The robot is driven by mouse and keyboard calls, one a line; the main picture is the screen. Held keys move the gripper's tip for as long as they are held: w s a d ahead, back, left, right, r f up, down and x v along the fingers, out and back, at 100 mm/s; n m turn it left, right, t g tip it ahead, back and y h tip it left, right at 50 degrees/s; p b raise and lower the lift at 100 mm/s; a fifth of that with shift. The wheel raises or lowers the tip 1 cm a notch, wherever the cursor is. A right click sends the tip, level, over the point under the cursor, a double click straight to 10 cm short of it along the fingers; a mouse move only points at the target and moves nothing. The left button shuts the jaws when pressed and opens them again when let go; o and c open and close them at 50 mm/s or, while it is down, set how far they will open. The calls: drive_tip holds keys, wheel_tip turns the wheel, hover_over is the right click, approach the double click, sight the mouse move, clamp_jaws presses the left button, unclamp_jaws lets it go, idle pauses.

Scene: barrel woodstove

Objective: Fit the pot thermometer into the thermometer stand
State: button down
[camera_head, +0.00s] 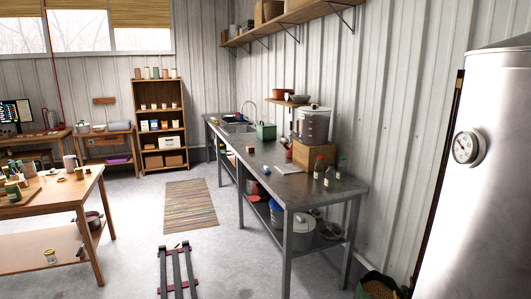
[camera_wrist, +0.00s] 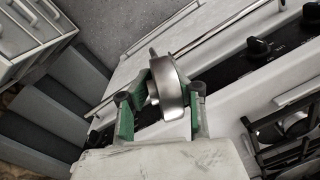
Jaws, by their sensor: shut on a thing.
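In the wrist view my gripper (camera_wrist: 164,98) is shut on a rounded, shiny metal thing (camera_wrist: 170,82), which I take to be the pot thermometer seen nearly edge-on. It sits tilted between the two green-and-grey fingers, with a small stub at its upper left. Its face does not show, and I cannot make out its stem for certain. I cannot pick out the thermometer stand in either view. My gripper does not show in the head view.
In the wrist view, a white stove front with black knobs (camera_wrist: 259,46) and a burner grate (camera_wrist: 285,128) lies close by at right; white drawers (camera_wrist: 30,35) stand at left. The head view shows a metal counter (camera_head: 265,167), a wooden table (camera_head: 75,193) and a steel tank (camera_head: 497,200).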

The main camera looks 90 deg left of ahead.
drive_tip(key=shift+f, duration=0.15)
wheel_tip(320, 180, down, 8)
drive_tip(key=b, duration=0.7)
drive_tip(key=shift+r+b, duration=0.2)
drive_tip(key=shift+b, duration=0.2)
drive_tip(key=shift+r, duration=0.1)
drive_tip(key=shift+d, duration=0.1)
